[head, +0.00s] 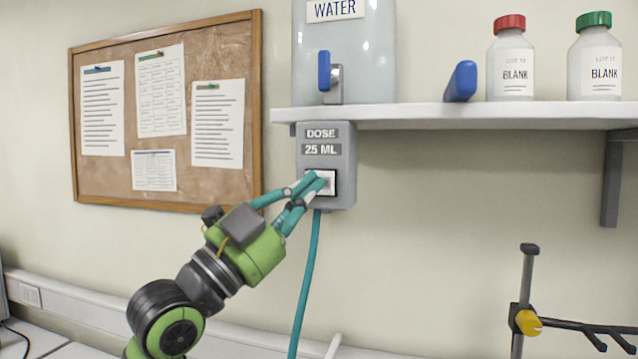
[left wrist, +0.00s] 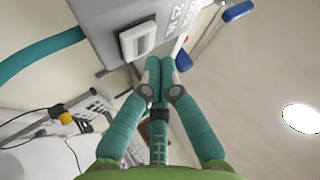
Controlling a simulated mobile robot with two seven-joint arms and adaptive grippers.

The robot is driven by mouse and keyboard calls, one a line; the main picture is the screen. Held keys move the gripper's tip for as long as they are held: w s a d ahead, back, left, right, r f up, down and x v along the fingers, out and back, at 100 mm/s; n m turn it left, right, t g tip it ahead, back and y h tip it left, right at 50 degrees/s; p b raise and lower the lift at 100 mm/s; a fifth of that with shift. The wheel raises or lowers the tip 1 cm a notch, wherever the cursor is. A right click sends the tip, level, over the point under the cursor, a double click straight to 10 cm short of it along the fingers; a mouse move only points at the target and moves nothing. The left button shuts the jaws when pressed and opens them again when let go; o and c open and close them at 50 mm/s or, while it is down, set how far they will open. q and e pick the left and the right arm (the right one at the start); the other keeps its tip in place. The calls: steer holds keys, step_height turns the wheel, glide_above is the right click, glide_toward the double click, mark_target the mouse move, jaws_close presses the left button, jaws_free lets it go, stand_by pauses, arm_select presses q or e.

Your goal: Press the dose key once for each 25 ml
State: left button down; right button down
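The dose key (head: 331,179) is a pale square button in a dark frame on the grey dose box (head: 344,150), labelled "DOSE 25 ML", under the shelf. My left gripper (head: 318,181) has its teal fingertips drawn together with nothing between them. In the head view the tips overlap the left part of the key. In the left wrist view the closed fingertips (left wrist: 160,66) lie just beside the key (left wrist: 138,40), which shows as a raised white block on the box. I cannot tell whether they touch it. My right gripper is not in view.
A water tank (head: 365,55) with a blue-handled tap (head: 324,70) stands on the white shelf (head: 460,115). Two "BLANK" bottles, red-capped (head: 510,60) and green-capped (head: 594,60), stand right. A teal hose (head: 304,285) hangs below the box. A clamp stand (head: 525,295) is at lower right.

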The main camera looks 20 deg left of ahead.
arm_select(q)
steer(key=shift+w, duration=0.2)
steer(key=shift+w, duration=0.25)
steer(key=shift+w, duration=0.45)
stand_by(0.9)
stand_by(0.4)
steer(key=shift+s, duration=0.85)
steer(key=s, duration=0.5)
steer(key=shift+a, duration=0.1)
